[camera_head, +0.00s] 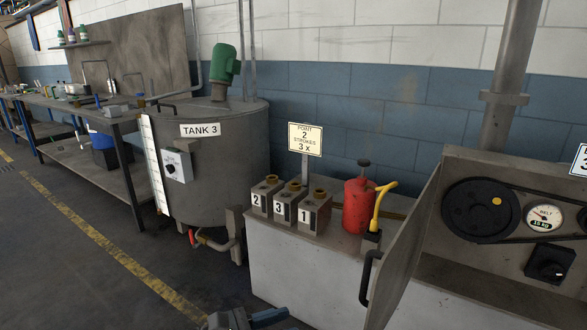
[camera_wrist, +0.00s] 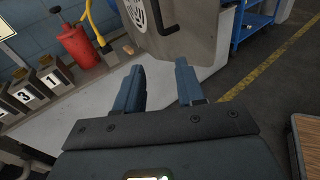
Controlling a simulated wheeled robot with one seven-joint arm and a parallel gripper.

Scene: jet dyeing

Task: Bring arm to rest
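My gripper (camera_wrist: 160,78) shows in the wrist view with its two blue fingers apart and nothing between them. It is over the front of a white cabinet (camera_wrist: 95,92) and next to an open grey door panel. In the head view only a small part of my gripper and wrist shows at the bottom edge. On the cabinet stand a red hand pump (camera_head: 357,205) with a yellow hose (camera_head: 378,205) and three small numbered containers (camera_head: 291,207). My gripper is apart from all of them.
The hinged door (camera_head: 402,255) of the belt housing stands open, with a black handle. The housing holds a pulley (camera_head: 480,212) and a belt gauge (camera_head: 543,218). Tank 3 (camera_head: 215,165) stands behind left. The floor (camera_head: 95,265) at the left is clear. A blue rack (camera_wrist: 258,22) shows in the wrist view.

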